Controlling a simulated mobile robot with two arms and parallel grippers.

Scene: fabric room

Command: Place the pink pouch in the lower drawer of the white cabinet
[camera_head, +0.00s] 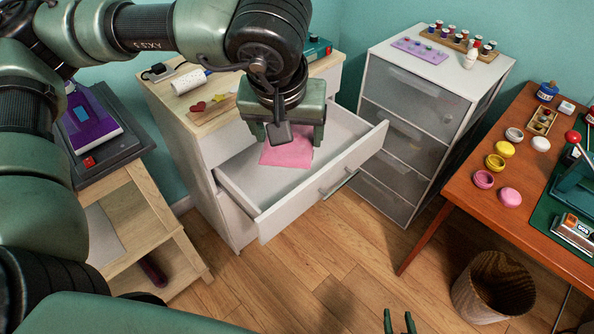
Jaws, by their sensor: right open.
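The pink pouch (288,152) shows inside the pulled-out white drawer (235,190) of the white cabinet (213,146) with the wooden top. My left gripper (288,137) is directly over the pouch and hides its upper part. Its two green fingers stand apart at either side, but I cannot tell whether they touch the pouch. I also cannot tell whether the pouch rests on the drawer floor. My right gripper (400,322) shows only its fingertips at the bottom edge, apart and empty, far from the drawer.
A grey drawer unit (405,140) stands close to the right of the open drawer. A wooden table (455,185) with jars is at the right, with a waste basket (490,290) below. A wooden stand (130,220) is at the left. The floor in front is clear.

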